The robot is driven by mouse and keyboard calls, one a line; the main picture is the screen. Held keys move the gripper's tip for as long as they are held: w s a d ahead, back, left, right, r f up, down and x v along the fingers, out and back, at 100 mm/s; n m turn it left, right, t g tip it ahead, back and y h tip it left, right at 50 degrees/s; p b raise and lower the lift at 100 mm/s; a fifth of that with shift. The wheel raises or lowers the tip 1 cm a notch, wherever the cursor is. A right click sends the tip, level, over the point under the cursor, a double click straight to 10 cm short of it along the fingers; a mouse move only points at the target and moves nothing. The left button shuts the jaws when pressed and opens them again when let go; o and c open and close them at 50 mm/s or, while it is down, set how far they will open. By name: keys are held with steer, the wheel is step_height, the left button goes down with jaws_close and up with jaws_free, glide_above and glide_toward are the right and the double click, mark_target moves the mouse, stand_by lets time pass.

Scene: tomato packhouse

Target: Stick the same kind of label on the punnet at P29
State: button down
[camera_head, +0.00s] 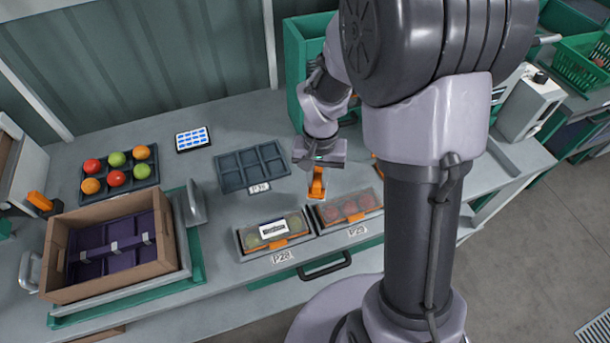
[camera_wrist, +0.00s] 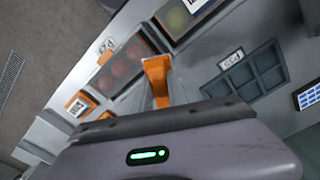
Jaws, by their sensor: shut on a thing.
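The punnet at P29 (camera_head: 345,207) holds red tomatoes and has an orange band with no white label visible on it. It also shows in the wrist view (camera_wrist: 122,66). An orange block with a white printed label (camera_wrist: 79,104) stands beyond P29.
A tray of loose tomatoes (camera_head: 119,175), a tablet (camera_head: 193,139) and a cardboard box (camera_head: 62,235) are farther left. A green crate (camera_head: 296,60) stands behind. Bare bench separates them.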

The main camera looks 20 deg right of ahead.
steer(key=s+d+r+m+p, duration=0.5)
steer(key=d+m, duration=0.3)
steer(key=m, duration=0.4)
steer(key=shift+m, duration=0.3)
steer(key=f+b, duration=0.1)
steer(key=f, duration=0.1)
steer(key=f+b, duration=0.4)
steer(key=f, duration=0.1)
steer(key=shift+w+a, duration=0.2)
steer(key=shift+w, duration=0.05)
steer(key=shift+f+b, duration=0.7)
steer(key=shift+b, duration=0.3)
stand_by(0.5)
step_height(320, 180, up, 6)
steer(key=p, duration=0.4)
steer(key=shift+p, duration=0.3)
